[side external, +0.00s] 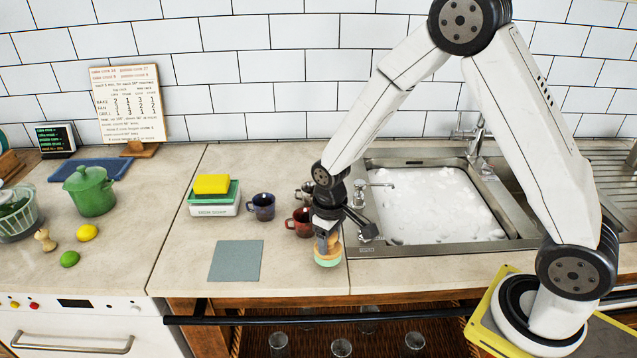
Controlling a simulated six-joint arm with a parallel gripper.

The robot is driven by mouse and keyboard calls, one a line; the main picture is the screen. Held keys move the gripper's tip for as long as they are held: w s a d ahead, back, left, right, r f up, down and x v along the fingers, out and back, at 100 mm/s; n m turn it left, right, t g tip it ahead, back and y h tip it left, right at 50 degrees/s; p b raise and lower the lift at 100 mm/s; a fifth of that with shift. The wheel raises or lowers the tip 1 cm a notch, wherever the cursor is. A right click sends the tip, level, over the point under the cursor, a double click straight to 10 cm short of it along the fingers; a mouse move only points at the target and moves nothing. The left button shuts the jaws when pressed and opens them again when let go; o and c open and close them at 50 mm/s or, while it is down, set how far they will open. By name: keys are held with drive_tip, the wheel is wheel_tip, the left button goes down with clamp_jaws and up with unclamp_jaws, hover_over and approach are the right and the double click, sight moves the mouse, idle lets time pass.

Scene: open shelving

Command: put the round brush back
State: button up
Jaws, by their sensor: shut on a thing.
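The round brush (328,258), with a wooden top and a pale green lower part, is under my gripper (327,236) at the front of the counter, left of the sink. My gripper points down and is shut on the brush's upper part. The fingers hide part of the brush. I cannot tell whether its underside touches the counter.
A grey-blue mat (235,261) lies bare to the left. Behind it are a white labelled box (214,211) with a yellow sponge (212,184) on top, a blue mug (262,206) and a red mug (298,223). The foam-filled sink (430,205) is right.

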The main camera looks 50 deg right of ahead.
drive_tip(key=shift+f, duration=0.95)
drive_tip(key=shift+f, duration=0.15)
drive_tip(key=o, duration=1.1)
drive_tip(key=shift+o, duration=0.2)
drive_tip(key=shift+r, duration=6.2)
drive_tip(key=shift+s, duration=0.1)
drive_tip(key=s+d+m+t, duration=0.1)
drive_tip(key=s+d+t, duration=0.1)
drive_tip(key=s, duration=0.9)
drive_tip(key=shift+d+f+m+t, duration=0.2)
drive_tip(key=shift+f+m+t, duration=0.1)
drive_tip(key=shift+f+m, duration=0.15)
